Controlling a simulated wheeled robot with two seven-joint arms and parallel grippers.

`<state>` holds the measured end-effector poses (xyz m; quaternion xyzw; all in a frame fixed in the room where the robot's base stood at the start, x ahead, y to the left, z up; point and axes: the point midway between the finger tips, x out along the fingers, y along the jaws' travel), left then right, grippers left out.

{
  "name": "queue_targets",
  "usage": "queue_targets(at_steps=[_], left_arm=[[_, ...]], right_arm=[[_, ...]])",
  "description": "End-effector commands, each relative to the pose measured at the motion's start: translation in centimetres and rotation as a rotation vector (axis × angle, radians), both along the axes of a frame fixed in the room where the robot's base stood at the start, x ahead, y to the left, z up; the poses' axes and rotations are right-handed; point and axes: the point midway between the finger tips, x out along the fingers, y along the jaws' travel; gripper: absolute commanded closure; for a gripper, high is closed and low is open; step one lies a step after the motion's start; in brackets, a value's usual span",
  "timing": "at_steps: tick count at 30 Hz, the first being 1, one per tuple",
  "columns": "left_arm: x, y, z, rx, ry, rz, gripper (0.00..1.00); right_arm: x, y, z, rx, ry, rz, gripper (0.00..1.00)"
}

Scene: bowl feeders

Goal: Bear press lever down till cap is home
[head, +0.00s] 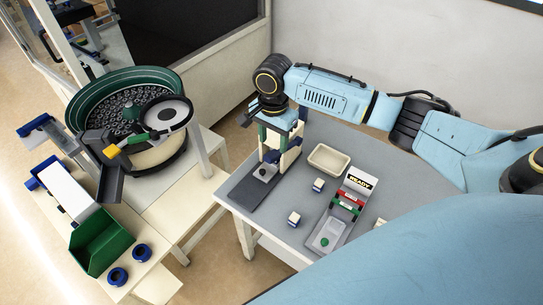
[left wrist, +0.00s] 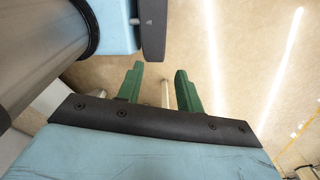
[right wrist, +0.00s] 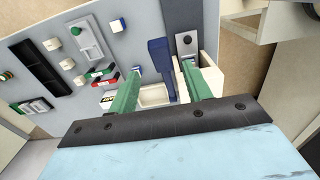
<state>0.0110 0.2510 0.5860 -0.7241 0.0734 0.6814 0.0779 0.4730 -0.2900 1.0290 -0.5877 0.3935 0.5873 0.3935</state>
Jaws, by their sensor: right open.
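The press (head: 267,162) stands at the back left of the grey table, with a cream frame and a dark base plate (head: 252,192). A small grey block (head: 264,172) with a dark round top sits on the plate; this block also shows in the right wrist view (right wrist: 186,42). My right gripper (head: 277,138) points down at the top of the press. In the right wrist view its green fingers (right wrist: 168,80) are open, with a blue part (right wrist: 160,66), probably the lever, between them. Contact and the cap's seating cannot be told. My left gripper (left wrist: 158,82) is open and empty over the floor.
A cream tray (head: 329,160), small white-and-blue blocks (head: 294,219) and a fixture marked READY (head: 340,212) are on the table beside the press. A green bowl feeder (head: 130,110) and green bin (head: 100,243) stand left, across a gap.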

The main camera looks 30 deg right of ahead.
Motion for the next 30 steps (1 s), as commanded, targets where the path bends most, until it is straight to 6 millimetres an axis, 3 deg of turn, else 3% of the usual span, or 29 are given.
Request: queue_targets(at_steps=[5,12,25,30], left_arm=[[0.1,0.0,-0.3,-0.001,-0.003,0.0,0.64],[3.2,-0.3,-0.3,-0.006,-0.052,-0.001,0.64],[1.9,-0.2,-0.4,-0.004,-0.031,-0.001,0.64],[1.8,-0.2,-0.5,-0.004,-0.028,-0.001,0.64]], right_arm=[[0.0,0.0,-4.0,-0.001,0.002,0.001,0.51],[0.0,0.1,-7.3,0.0,0.0,0.002,0.51],[0.0,0.0,-8.1,-0.001,-0.001,0.003,0.52],[0.0,0.0,-8.1,-0.001,-0.001,0.003,0.74]])
